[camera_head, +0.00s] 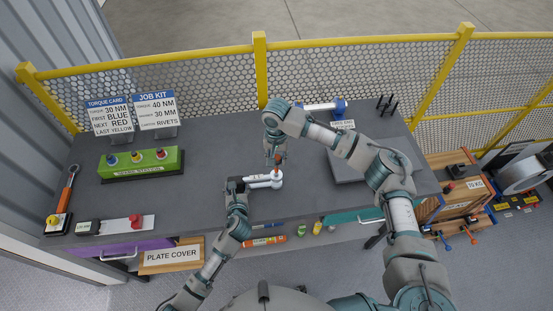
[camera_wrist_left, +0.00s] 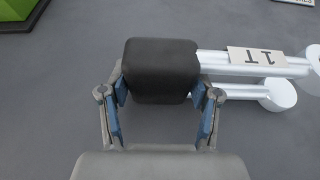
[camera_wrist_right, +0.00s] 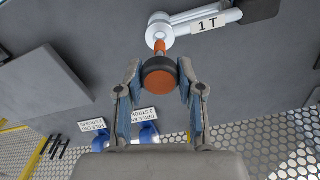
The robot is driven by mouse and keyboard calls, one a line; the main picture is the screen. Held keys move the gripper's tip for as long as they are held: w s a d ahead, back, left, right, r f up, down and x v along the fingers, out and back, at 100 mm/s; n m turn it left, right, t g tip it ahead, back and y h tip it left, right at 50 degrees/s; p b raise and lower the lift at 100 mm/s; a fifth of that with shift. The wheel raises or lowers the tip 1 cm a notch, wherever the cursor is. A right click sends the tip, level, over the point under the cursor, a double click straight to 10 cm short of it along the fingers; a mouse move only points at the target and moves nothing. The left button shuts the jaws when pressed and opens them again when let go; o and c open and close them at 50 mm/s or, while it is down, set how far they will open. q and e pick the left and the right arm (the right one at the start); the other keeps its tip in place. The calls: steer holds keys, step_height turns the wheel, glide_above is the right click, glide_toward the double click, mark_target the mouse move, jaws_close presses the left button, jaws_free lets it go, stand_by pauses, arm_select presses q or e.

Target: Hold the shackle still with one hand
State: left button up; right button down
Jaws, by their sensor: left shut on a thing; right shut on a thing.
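The shackle (camera_head: 262,181) lies on the dark bench top; its body is silver, with a 1T label and a black block-shaped end (camera_wrist_left: 160,70). My left gripper (camera_wrist_left: 160,95) is shut on that black end, one finger on each side. In the head view the left gripper (camera_head: 237,184) is at the shackle's left end. My right gripper (camera_wrist_right: 160,90) is shut on a round black and orange knob (camera_wrist_right: 160,74). An orange shaft runs from the knob to the shackle's silver round eye (camera_wrist_right: 160,30). The right gripper (camera_head: 277,152) is above the shackle's right end.
A green station block (camera_head: 141,163) with several coloured knobs stands at the bench's left. A grey plate (camera_head: 365,163) lies to the right, near a blue and white tool (camera_head: 325,107). Yellow-framed mesh fencing (camera_head: 200,85) bounds the back.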

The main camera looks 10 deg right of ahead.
arm_select(q)
steer(key=shift+s+f, duration=0.2)
steer(key=shift+f, duration=0.3)
arm_select(e)
steer(key=shift+r, duration=2.25)
arm_select(q)
steer(key=o, duration=1.1)
steer(key=shift+o, duration=0.5)
steer(key=shift+a, duration=0.1)
arm_select(e)
steer(key=shift+a, duration=0.1)
arm_select(q)
steer(key=shift+o, duration=0.8)
steer(key=shift+w, duration=0.1)
steer(key=shift+r, duration=0.1)
